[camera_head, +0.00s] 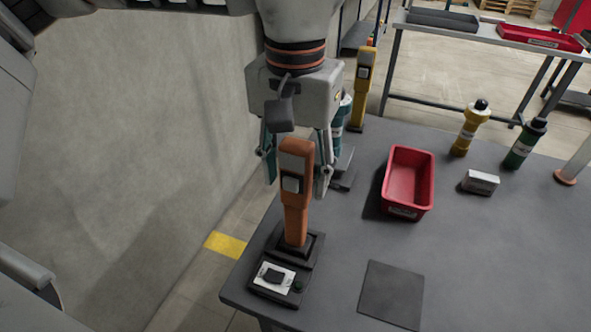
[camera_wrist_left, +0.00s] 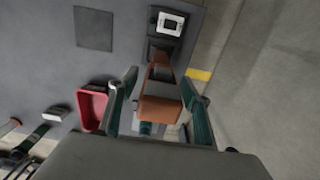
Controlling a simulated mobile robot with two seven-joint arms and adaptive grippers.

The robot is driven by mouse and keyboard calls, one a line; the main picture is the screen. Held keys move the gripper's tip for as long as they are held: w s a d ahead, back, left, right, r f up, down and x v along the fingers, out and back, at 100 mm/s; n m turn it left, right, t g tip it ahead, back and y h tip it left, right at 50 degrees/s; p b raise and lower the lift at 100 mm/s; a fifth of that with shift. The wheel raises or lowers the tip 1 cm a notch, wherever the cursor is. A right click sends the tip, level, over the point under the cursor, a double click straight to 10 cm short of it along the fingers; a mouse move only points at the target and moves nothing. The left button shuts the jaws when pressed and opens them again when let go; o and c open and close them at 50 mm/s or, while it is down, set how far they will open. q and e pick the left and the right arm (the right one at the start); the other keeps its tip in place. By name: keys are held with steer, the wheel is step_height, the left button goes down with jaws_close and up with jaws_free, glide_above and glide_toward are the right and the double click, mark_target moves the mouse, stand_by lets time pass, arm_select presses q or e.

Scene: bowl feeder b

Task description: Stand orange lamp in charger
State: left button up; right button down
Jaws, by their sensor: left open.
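The orange lamp (camera_head: 296,185) stands upright with its foot in the black charger (camera_head: 284,277) at the table's near left corner. The charger's front carries a white label plate. In the left wrist view the lamp (camera_wrist_left: 160,108) shows from above, between the two fingers, with the charger (camera_wrist_left: 167,24) beyond it. My left gripper (camera_head: 296,170) is open around the upper part of the lamp, one finger on each side. Whether a finger touches the lamp I cannot tell. My right gripper is not in view.
A yellow lamp (camera_head: 363,88) and a partly hidden teal bottle (camera_head: 341,118) stand behind my gripper. A red bin (camera_head: 407,182), a small white box (camera_head: 480,182), a yellow bottle (camera_head: 469,128) and a green bottle (camera_head: 524,144) are to the right. A dark mat (camera_head: 392,294) lies in front.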

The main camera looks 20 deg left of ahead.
mark_target(296, 145)
arm_select(q)
step_height(296, 145, up, 8)
steer(key=shift+r+p, duration=0.2)
steer(key=shift+p, duration=0.6)
step_height(296, 145, up, 3)
steer(key=shift+r+p, duration=0.15)
steer(key=shift+p, duration=0.15)
steer(key=shift+r, duration=0.35)
